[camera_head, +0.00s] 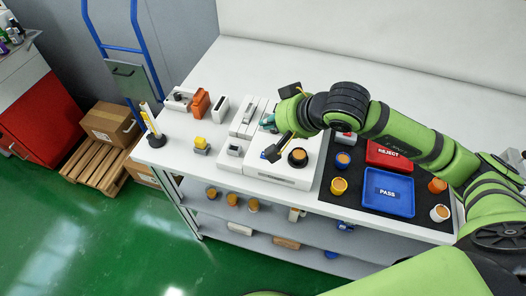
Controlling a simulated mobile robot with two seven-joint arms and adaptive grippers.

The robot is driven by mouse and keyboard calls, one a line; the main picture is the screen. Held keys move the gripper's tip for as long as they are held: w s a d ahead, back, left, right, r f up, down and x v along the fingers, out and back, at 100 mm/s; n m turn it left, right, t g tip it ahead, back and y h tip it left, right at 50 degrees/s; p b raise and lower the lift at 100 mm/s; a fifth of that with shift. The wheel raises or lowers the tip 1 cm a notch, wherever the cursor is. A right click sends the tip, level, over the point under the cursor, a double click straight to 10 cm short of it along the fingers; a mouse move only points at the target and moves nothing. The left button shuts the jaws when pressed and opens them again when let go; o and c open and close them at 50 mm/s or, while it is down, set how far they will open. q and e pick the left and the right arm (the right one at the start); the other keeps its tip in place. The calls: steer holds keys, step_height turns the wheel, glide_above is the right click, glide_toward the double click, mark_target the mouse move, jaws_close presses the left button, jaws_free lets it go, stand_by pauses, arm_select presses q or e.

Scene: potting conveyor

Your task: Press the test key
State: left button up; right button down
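A white test unit (285,178) stands on the bench near the middle, with a round orange-topped part in a black ring (298,157) on its front. My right gripper (279,121) is over the unit, its two fingers spread apart, and nothing shows held between them. A small teal part (268,122) shows close to the fingers; I cannot tell whether they touch. A small blue spot (264,155) shows by the near finger. I cannot tell which part is the test key; the gripper and wrist hide some of the unit. My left gripper is not in view.
Right of the unit, a black mat (340,199) bears a blue PASS tray (389,192), a red REJECT tray (388,155) and several small round parts. Orange (200,102) and white blocks stand at left. A black-based stand (156,139) is near the left edge.

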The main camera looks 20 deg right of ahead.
steer(key=shift+f, duration=0.15)
step_height(320, 180, down, 6)
steer(key=shift+r+b, duration=0.1)
steer(key=shift+b, duration=0.95)
step_height(320, 180, down, 2)
steer(key=shift+f+b, duration=0.1)
steer(key=shift+b, duration=1.15)
steer(key=shift+a+f+b, duration=0.1)
steer(key=shift+f+b, duration=0.2)
steer(key=shift+b, duration=0.05)
steer(key=shift+f+b, duration=0.4)
steer(key=shift+b, duration=0.4)
